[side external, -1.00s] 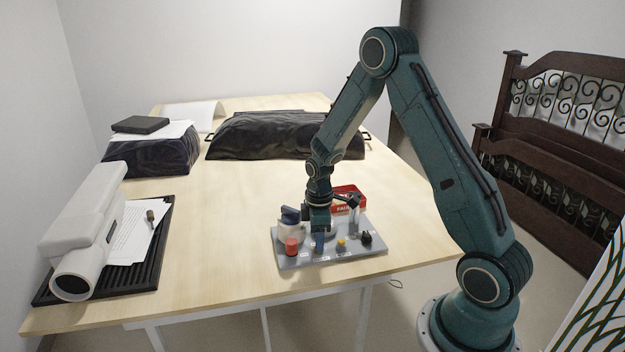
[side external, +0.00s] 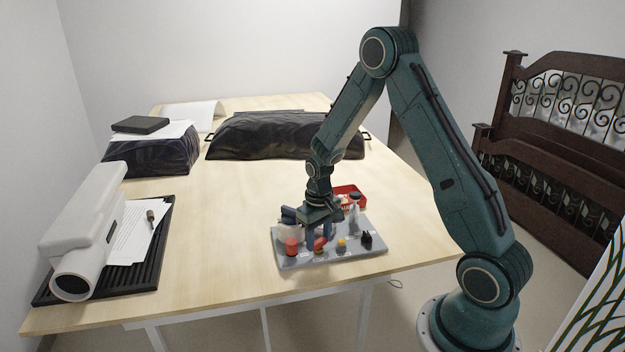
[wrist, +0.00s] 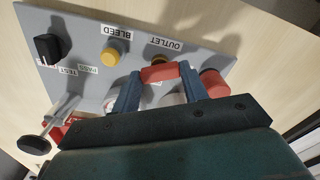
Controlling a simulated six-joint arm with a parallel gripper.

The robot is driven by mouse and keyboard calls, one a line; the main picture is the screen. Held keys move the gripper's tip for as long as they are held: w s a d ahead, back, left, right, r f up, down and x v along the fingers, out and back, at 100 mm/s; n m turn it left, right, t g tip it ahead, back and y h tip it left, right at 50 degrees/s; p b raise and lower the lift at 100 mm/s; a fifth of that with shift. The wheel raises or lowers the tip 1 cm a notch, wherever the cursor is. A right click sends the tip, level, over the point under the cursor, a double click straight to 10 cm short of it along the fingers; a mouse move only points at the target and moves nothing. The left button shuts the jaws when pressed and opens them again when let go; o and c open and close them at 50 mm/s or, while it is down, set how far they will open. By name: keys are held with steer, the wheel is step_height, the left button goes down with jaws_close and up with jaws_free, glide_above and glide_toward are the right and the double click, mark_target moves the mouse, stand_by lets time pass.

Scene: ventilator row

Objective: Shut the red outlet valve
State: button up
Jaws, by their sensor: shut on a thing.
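The red outlet valve handle (wrist: 160,73) sits above a brass-coloured base beside the OUTLET label (wrist: 163,44) on the grey panel (wrist: 205,38). In the side view the handle (side external: 320,243) shows low between my fingers. My gripper (wrist: 159,84) points down at the panel, its two blue fingers against opposite ends of the handle. It is shut on the handle. In the side view my gripper (side external: 318,238) stands over the panel's front middle. The handle's exact angle to the pipe is hard to tell.
A red round knob (side external: 291,245) is left of the handle. A yellow knob (side external: 342,243) and a black knob (side external: 366,239) are to its right.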

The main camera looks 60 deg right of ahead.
mark_target(319, 241)
steer(key=m, duration=0.5)
steer(key=shift+m, duration=0.3)
stand_by(0.4)
steer(key=o, duration=1)
step_height(319, 241, up, 14)
steer(key=shift+f, duration=0.1)
